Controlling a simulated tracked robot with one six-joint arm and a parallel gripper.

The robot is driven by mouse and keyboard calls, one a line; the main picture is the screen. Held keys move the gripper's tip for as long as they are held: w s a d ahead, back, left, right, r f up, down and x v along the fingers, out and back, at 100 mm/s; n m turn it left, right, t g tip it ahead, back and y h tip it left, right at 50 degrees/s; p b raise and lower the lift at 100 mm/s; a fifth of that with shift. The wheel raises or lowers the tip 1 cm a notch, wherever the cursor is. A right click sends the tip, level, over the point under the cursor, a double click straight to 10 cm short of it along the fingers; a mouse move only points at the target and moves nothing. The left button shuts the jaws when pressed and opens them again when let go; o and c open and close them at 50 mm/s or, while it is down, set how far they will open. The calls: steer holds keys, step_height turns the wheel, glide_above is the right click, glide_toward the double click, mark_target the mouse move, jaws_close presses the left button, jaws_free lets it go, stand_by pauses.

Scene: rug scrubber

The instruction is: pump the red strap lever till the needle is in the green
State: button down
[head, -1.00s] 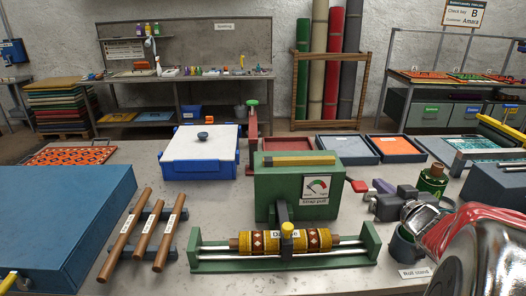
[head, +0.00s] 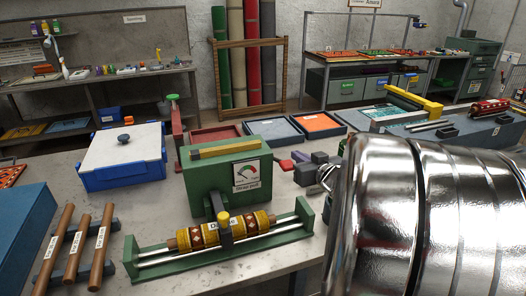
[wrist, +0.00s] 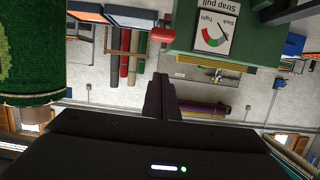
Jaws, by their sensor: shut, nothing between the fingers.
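A green strap-pull box (head: 225,172) stands on the bench with a yellow bar on top. Its dial (head: 247,174) has red and green bands; the needle is too small to read. It also shows upside down in the wrist view (wrist: 215,30). The red lever knob (head: 286,165) sticks out at the box's right side and shows in the wrist view (wrist: 163,35). My gripper (wrist: 160,82) is shut and empty, its dark fingertips just short of the knob in that picture. A patterned roll (head: 205,236) lies strapped in the green cradle before the box.
A blue-and-white box (head: 122,158) and wooden rods (head: 80,240) lie to the left. Trays (head: 318,125) sit behind the strap box. My chrome arm covers the right of the head view. A green rug roll (wrist: 30,50) is close at the wrist view's left.

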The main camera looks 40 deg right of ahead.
glide_above(289, 163)
steer(key=s+a, duration=0.2)
steer(key=s, duration=0.1)
steer(key=f, duration=0.4)
steer(key=shift+w+d+f, duration=0.15)
steer(key=shift+w+d, duration=0.05)
steer(key=shift+w, duration=0.15)
steer(key=shift+f, duration=0.6)
steer(key=shift+a+f, duration=0.1)
steer(key=shift+a, duration=0.05)
